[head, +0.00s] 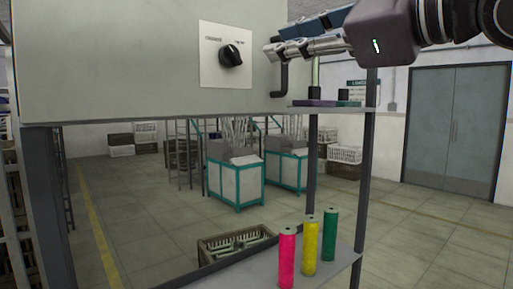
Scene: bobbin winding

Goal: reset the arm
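My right gripper (275,40) comes in from the upper right, in front of the right part of the grey machine panel (110,60). Its two fingers point left, one dark blue and one silver. From this angle I cannot tell how far apart they are, and I see nothing held between them. A black rotary knob (232,55) on a white plate is to the left of the fingertips, apart from them. A black bent lever (284,82) hangs just below the fingers; I cannot tell if they touch it. My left gripper is not in view.
A lower shelf (340,264) carries upright pink (287,258), yellow (309,246) and green (329,235) bobbins. A crate (215,250) stands below. Open floor lies right.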

